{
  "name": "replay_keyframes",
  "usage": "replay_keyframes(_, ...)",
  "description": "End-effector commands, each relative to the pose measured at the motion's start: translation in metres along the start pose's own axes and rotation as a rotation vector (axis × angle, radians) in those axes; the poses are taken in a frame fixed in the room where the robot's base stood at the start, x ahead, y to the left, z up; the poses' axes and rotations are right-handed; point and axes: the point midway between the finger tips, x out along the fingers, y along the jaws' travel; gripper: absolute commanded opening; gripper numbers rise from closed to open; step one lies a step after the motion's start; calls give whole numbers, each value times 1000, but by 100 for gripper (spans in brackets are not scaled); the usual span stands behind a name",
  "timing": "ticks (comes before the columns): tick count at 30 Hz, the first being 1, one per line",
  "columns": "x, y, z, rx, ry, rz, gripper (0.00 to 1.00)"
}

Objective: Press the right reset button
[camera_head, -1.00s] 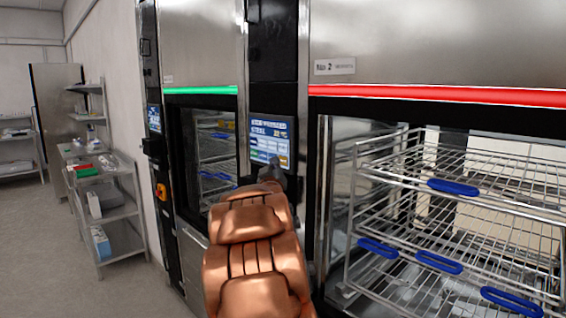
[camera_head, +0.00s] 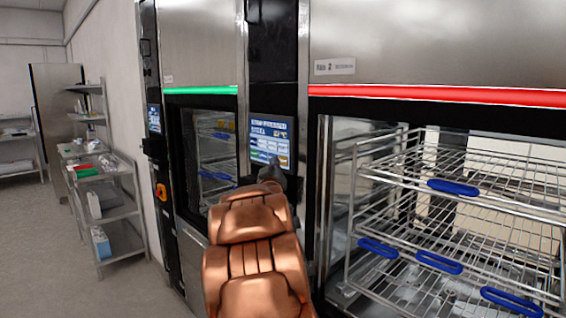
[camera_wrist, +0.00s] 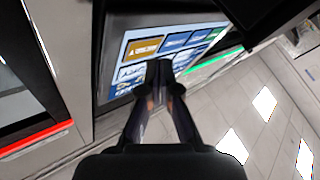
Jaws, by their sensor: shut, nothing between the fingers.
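A lit touch panel (camera_head: 271,140) with blue and white fields sits on the dark column between the two washers. My gripper (camera_head: 274,163) is shut and empty, with its tips in front of the panel's lower right part. In the wrist view, the panel (camera_wrist: 140,47) lies just beyond my gripper (camera_wrist: 159,70), and the closed fingertips overlap its lower edge. A tan button (camera_wrist: 144,47) and blue buttons show on it; their labels are too small to read. I cannot tell whether the tips touch the screen, and they hide part of it.
The right washer has a red light strip (camera_head: 440,95) and an opening with a wire rack (camera_head: 470,205) with blue handles. The left washer has a green strip (camera_head: 200,90). Shelves (camera_head: 112,205) stand along the left wall. Floor is clear at lower left.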

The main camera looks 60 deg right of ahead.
Motion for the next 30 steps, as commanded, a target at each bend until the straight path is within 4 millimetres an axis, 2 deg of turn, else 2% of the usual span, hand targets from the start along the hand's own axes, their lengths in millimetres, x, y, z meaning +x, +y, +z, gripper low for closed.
replay_keyframes(30, 7, 5, 6, 0, -1, 0, 0)
